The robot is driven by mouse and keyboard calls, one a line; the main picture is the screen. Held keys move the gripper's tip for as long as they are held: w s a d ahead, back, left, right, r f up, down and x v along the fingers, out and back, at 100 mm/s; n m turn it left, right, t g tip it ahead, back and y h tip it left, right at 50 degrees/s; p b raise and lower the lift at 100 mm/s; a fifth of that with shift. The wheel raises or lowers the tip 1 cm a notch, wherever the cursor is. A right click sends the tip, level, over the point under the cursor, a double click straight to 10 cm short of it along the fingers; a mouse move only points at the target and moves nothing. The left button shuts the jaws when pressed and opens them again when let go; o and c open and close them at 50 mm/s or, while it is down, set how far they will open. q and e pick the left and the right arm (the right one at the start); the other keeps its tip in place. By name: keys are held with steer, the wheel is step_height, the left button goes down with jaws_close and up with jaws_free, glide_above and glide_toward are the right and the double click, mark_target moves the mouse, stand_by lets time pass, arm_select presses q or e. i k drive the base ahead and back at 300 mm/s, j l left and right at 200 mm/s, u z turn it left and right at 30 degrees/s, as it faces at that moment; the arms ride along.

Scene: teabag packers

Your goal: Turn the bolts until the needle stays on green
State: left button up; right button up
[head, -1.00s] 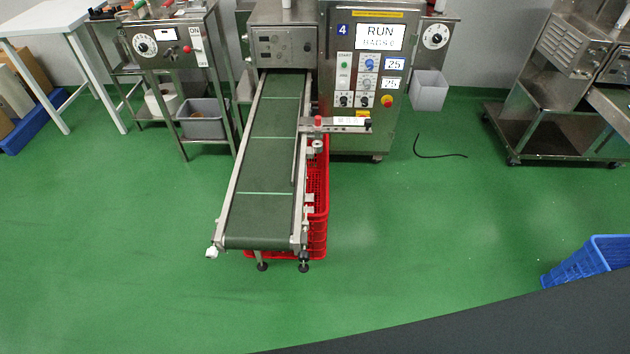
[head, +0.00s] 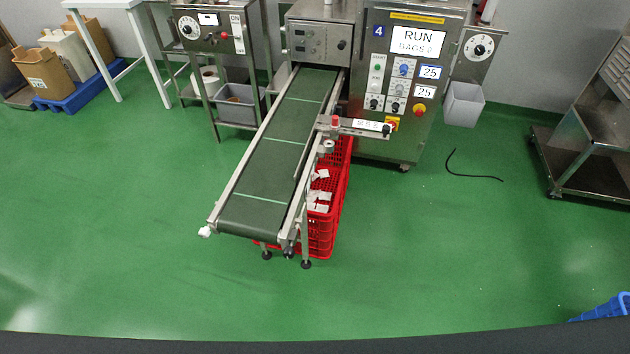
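A round white dial (head: 479,46) with a dark centre is on a steel box at the right side of the packing machine marked 4 (head: 395,140). A second round white dial (head: 189,27) is on the steel cabinet at upper left. Both are too small to read a needle or a green zone. I cannot make out any bolts for certain. The machine's screen (head: 416,41) reads RUN and BAGS, with two small displays of 25 below it. Neither of my grippers is in view.
A green conveyor (head: 268,170) slopes toward me, with a red crate (head: 325,238) holding white bags beside and under it. A black cable (head: 470,173) lies on the floor. A steel cart (head: 570,170) is at right, a blue crate (head: 605,309) at lower right. The front floor is clear.

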mark_target(203, 234)
steer(key=u, duration=1)
steer(key=j+z, duration=0.45)
steer(key=j, duration=2.35)
steer(key=i, duration=0.05)
